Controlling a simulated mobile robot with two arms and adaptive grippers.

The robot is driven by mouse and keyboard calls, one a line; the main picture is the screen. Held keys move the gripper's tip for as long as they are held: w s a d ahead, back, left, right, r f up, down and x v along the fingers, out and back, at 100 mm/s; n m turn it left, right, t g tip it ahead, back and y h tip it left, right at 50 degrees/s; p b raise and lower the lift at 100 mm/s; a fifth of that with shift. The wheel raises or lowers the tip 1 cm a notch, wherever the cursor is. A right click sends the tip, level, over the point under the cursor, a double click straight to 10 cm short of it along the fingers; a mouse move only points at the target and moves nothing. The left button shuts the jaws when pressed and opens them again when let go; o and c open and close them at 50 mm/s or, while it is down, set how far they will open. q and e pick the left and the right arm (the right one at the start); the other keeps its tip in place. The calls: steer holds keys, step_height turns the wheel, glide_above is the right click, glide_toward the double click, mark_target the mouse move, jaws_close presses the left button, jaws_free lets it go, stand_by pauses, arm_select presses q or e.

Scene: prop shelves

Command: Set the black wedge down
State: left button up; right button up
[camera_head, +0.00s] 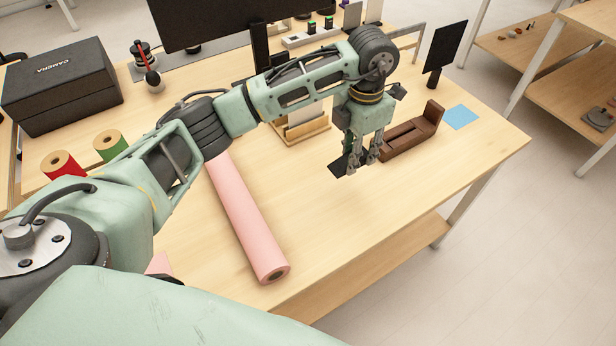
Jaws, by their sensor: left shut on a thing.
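My left gripper (362,162) points down over the right part of the wooden table and is shut on the black wedge (345,164). The wedge is small, dark and partly hidden by the fingers. It is at or just above the tabletop; I cannot tell whether it touches. It is left of a brown wooden holder (408,138). My right gripper is not in view.
A pink roll (245,215) lies across the table left of the gripper. A blue square (461,117) lies right of the brown holder. A black CAMERA box (62,90), and red (62,166) and green (110,145) spools are at left. The table (390,205) is clear in front of the gripper.

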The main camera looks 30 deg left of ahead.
mark_target(335, 166)
arm_select(q)
steer(key=s+a, duration=0.1)
steer(key=s+a+f+p, duration=0.1)
steer(key=s+a, duration=0.1)
steer(key=shift+s+f, duration=0.25)
steer(key=shift+f, duration=0.05)
steer(key=s+a+f+p, duration=0.1)
steer(key=a, duration=0.1)
steer(key=s+a+f, duration=0.1)
steer(key=f, duration=0.1)
steer(key=s+a+f+p, duration=0.1)
steer(key=a+f, duration=0.1)
steer(key=shift+s+a+p, duration=0.3)
steer(key=shift+s+a, duration=0.05)
steer(key=shift+s, duration=0.05)
step_height(335, 166, down, 4)
steer(key=shift+w+r+p, duration=0.1)
steer(key=shift+r+p, duration=0.1)
steer(key=shift+p, duration=0.3)
steer(key=o, duration=0.7)
steer(key=shift+f, duration=0.1)
steer(key=o, duration=0.4)
steer(key=shift+o, duration=0.2)
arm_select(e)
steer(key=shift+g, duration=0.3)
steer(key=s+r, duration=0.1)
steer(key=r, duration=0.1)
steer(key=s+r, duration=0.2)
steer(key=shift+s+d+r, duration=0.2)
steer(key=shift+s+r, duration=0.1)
